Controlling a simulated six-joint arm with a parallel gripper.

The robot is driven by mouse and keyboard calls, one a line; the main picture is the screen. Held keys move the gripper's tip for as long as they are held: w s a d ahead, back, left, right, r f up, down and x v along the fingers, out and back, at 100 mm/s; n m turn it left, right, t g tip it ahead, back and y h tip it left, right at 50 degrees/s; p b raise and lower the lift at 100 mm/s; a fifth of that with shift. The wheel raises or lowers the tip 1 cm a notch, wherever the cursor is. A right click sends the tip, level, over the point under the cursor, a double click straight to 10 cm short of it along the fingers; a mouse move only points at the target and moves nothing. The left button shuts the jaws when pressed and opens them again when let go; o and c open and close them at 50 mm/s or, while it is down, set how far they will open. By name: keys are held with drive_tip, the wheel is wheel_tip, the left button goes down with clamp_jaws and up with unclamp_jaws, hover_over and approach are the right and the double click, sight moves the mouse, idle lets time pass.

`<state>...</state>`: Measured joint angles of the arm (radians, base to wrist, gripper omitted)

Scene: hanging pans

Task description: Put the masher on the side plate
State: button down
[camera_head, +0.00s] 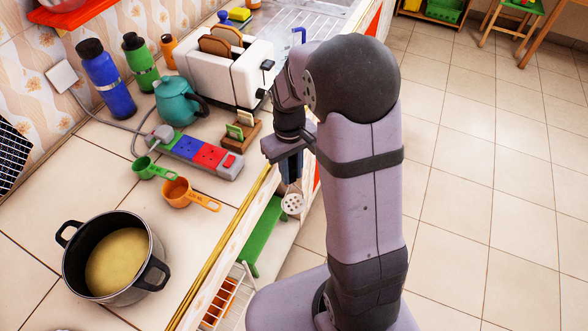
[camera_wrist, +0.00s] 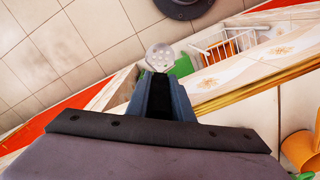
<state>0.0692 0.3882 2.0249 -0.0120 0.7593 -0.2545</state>
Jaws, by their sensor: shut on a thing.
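The masher (camera_head: 292,204) has a pale, round head with holes. It hangs below my gripper (camera_head: 290,172), beyond the front edge of the counter and above the lower shelf area. In the wrist view, the masher head (camera_wrist: 160,56) sticks out past the fingertips of my gripper (camera_wrist: 162,88). My gripper is shut on the masher, and its fingers hide most of the handle.
A black pot (camera_head: 118,258), an orange measuring cup (camera_head: 188,194), a green measuring cup (camera_head: 150,168), a power strip (camera_head: 200,152), a toast rack (camera_head: 240,134), a teal teapot (camera_head: 177,102) and a white toaster (camera_head: 222,75) stand on the counter. A white wire rack (camera_head: 228,300) is below.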

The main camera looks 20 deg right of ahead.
wheel_tip(320, 180, up, 20)
drive_tip(key=a+m+p, duration=0.2)
drive_tip(key=a+p, duration=0.1)
drive_tip(key=p, duration=1.6)
drive_tip(key=a+r+n+p, duration=0.1)
drive_tip(key=a+r+n, duration=0.25)
drive_tip(key=a, duration=1.25)
drive_tip(key=a+r+n+p, duration=0.1)
drive_tip(key=a+r+n, duration=0.3)
drive_tip(key=a, duration=1.3)
drive_tip(key=s+a+n, duration=0.3)
drive_tip(key=s+a, duration=1.2)
drive_tip(key=a, duration=0.1)
drive_tip(key=s+a+f+n+p, duration=0.1)
drive_tip(key=s+a+n, duration=0.1)
drive_tip(key=s, duration=0.5)
drive_tip(key=s+a+f+n+p, duration=0.2)
drive_tip(key=s+n, duration=0.3)
drive_tip(key=s, duration=0.3)
drive_tip(key=shift+s+a, duration=0.25)
drive_tip(key=shift+a, duration=0.05)
drive_tip(key=shift+f+b, duration=1.65)
drive_tip(key=shift+f, duration=1.15)
drive_tip(key=shift+f+b, duration=0.35)
drive_tip(key=shift+f, duration=0.3)
